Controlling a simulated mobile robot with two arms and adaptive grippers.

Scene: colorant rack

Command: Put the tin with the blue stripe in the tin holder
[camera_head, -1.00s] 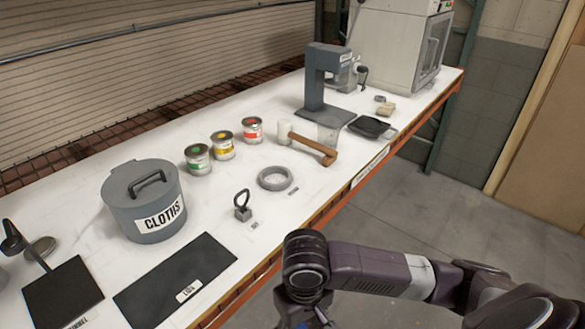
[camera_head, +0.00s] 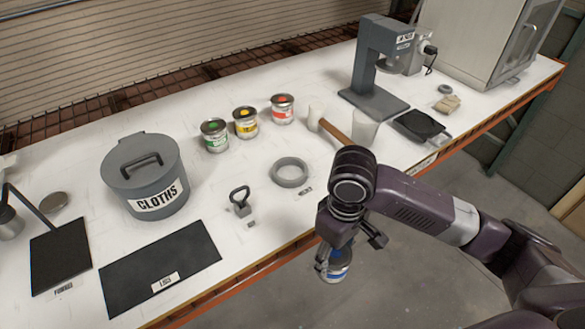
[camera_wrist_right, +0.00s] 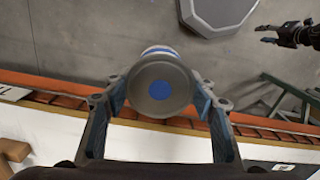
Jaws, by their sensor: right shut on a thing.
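The tin with the blue stripe (camera_head: 337,266) hangs in my right gripper (camera_head: 350,250), off the table's front edge and over the floor. In the right wrist view the tin (camera_wrist_right: 161,88) shows its grey lid with a blue dot, and the fingers of the right gripper (camera_wrist_right: 160,98) press on both its sides. A grey ring (camera_head: 290,172), which looks like the tin holder, lies empty on the table with a small label in front, up and left of the gripper. My left gripper (camera_wrist_right: 277,34) shows small in the right wrist view, its fingers apart.
Green (camera_head: 214,135), yellow (camera_head: 245,122) and red (camera_head: 282,109) striped tins stand behind the ring. A black-handled weight (camera_head: 241,203) is left of it; a wooden-handled mallet (camera_head: 335,130) and clear cup (camera_head: 364,130) are behind. The cloths bin (camera_head: 143,165) stands farther left.

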